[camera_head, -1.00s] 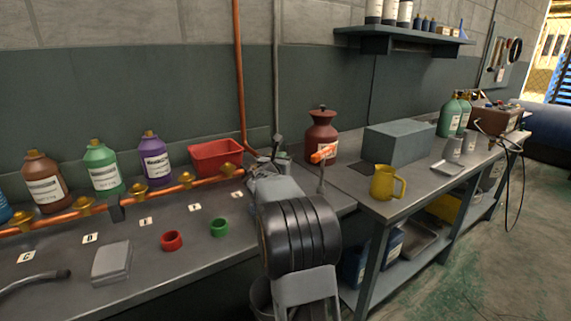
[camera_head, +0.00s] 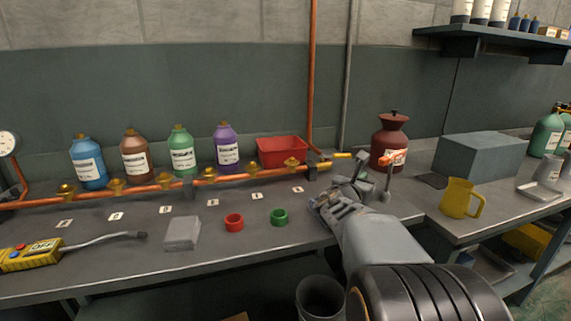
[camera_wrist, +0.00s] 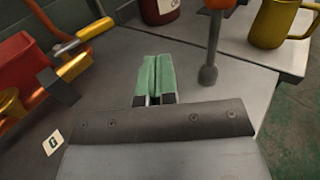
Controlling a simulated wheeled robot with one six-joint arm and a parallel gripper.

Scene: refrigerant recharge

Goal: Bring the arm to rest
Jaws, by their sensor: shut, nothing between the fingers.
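My gripper (camera_head: 362,177) reaches from the lower right over the bench, near the end of the copper pipe (camera_head: 150,188). In the wrist view its two green finger pads (camera_wrist: 154,76) lie together with nothing between them, so it is shut and empty. It is above the grey bench top (camera_head: 330,253). The orange-handled tool (camera_head: 388,172) stands just right of it in the head view, apart from the fingers in the wrist view.
Close by are a brown-red jug (camera_head: 391,137), a yellow mug (camera_head: 459,198), a red bin (camera_head: 283,150) and a yellow-handled valve (camera_head: 341,156). Red (camera_head: 234,222) and green (camera_head: 279,216) rings lie left. Several bottles line the wall. A grey box (camera_head: 480,157) stands right.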

